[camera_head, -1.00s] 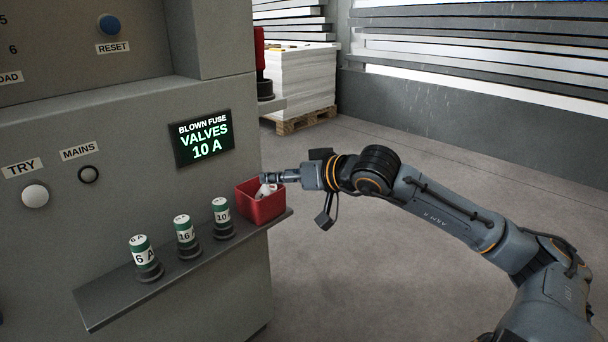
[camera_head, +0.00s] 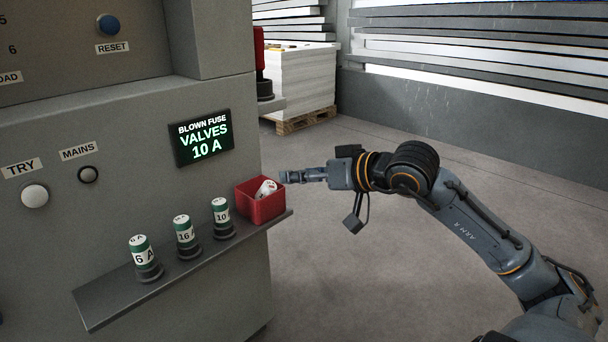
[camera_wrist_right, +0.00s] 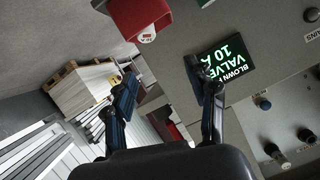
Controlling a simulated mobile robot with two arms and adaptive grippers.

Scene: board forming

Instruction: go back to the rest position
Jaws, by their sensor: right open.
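My right gripper (camera_head: 284,177) is beside the right side of the red box (camera_head: 262,207) in the head view, clear of it. In the right wrist view the two fingers of this gripper (camera_wrist_right: 165,95) stand apart with nothing between them. The red box is at the right end of the shelf, and a white fuse (camera_head: 266,188) lies in it, partly hidden by the box walls. The red box (camera_wrist_right: 140,15) and a white fuse end (camera_wrist_right: 146,37) also show at the top of the wrist view. My left gripper is in neither view.
A shelf (camera_head: 115,302) on the grey cabinet holds upright fuses marked 6 A (camera_head: 142,250), 16 (camera_head: 183,229) and 10 (camera_head: 221,210). A display (camera_head: 203,138) reads "BLOWN FUSE VALVES 10 A". A pallet stack (camera_head: 300,82) stands behind. The floor right of the shelf is clear.

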